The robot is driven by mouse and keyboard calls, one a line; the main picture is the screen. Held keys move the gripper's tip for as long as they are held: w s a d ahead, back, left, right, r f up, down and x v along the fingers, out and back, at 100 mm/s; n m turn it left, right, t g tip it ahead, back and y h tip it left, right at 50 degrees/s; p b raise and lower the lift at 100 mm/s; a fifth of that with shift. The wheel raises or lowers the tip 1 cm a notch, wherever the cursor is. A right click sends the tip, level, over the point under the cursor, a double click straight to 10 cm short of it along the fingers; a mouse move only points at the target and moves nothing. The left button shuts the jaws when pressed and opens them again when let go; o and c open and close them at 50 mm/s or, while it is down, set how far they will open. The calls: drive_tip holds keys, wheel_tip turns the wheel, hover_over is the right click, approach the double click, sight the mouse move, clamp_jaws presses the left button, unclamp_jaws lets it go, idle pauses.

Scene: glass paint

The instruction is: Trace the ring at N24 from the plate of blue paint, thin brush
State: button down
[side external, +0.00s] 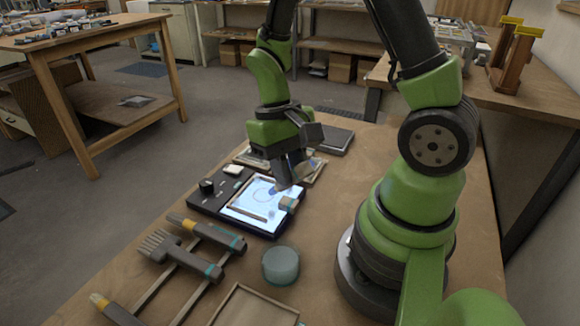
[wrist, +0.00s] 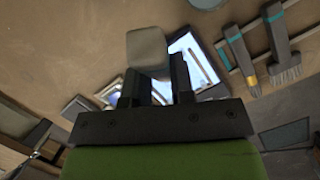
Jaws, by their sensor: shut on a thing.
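My gripper (side external: 288,160) points down over the far right part of the lit panel (side external: 240,212). It is shut on a grey tool, which looks like a brush handle; its blunt grey end shows in the wrist view (wrist: 147,48). The tool's lower end is close above the panel; I cannot tell whether it touches. A thin ring outline (side external: 262,191) shows on the bright glass, just left of the tool. I cannot read the label N24. No plate of blue paint can be made out clearly; small flat pieces beside the panel are partly hidden by my gripper.
A rack at the front left holds a brush with an orange tip (side external: 205,232) and a wide brush (side external: 180,255). A round glass jar (side external: 280,266) and a wooden-rimmed tray (side external: 255,306) stand in front. A black pot (side external: 206,187) and white block (side external: 232,169) lie left of the panel.

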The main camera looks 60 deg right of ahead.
drive_tip(key=shift+f, duration=0.5)
idle(0.4)
drive_tip(key=shift+d, duration=0.1)
drive_tip(key=shift+w+d, duration=0.15)
drive_tip(key=shift+d, duration=0.35)
drive_tip(key=shift+w+d, duration=0.25)
drive_tip(key=shift+d, duration=0.05)
drive_tip(key=shift+w+d, duration=0.2)
drive_tip(key=shift+w, duration=0.55)
drive_tip(key=shift+w+a, duration=0.3)
drive_tip(key=shift+w, duration=0.3)
drive_tip(key=shift+w+a, duration=0.15)
drive_tip(key=shift+a, duration=1.3)
